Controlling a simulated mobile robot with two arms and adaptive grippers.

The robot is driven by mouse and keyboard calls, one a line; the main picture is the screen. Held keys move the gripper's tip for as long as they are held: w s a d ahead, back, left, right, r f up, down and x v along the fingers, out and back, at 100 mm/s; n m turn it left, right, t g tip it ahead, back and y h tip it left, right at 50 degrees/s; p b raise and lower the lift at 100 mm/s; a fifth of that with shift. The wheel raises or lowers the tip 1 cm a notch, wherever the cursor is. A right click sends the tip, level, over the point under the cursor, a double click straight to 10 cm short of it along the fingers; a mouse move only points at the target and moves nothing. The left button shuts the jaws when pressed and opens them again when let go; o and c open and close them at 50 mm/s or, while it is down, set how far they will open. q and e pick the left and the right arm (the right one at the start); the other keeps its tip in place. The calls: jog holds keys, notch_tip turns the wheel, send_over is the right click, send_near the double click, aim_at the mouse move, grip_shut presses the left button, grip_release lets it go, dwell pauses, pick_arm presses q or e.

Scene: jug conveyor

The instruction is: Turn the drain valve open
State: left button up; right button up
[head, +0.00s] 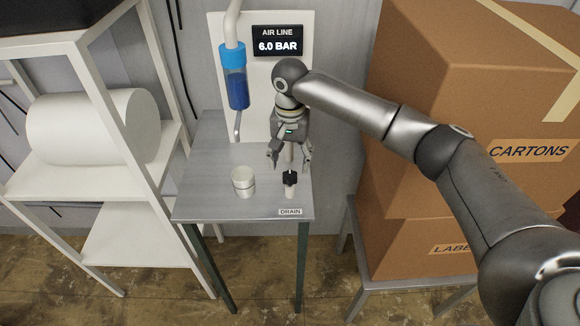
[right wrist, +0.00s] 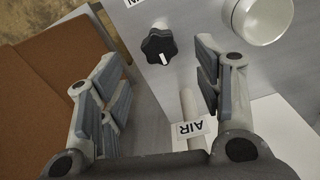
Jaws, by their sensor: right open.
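The drain valve is a black lobed knob (head: 290,178) with a white mark on a short pale stem, near the front right of the small grey table. A DRAIN label (head: 290,212) is on the table's front edge below it. My right gripper (head: 290,165) points down, open and empty, just above and behind the knob. In the right wrist view the knob (right wrist: 159,46) shows ahead of the gap between the open fingers (right wrist: 158,72), with nothing between them. My left gripper is not in view.
Behind are a blue filter bowl (head: 237,88) and an AIR LINE display reading 6.0 BAR (head: 280,41). An AIR label (right wrist: 190,128) is close to my gripper. Stacked cartons (head: 430,180) stand right, a white shelf (head: 60,180) left.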

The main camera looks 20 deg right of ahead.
aim_at(290, 174)
jog(key=shift+f+p, duration=0.6)
jog(key=shift+f, duration=1.9)
jog(key=c, duration=1)
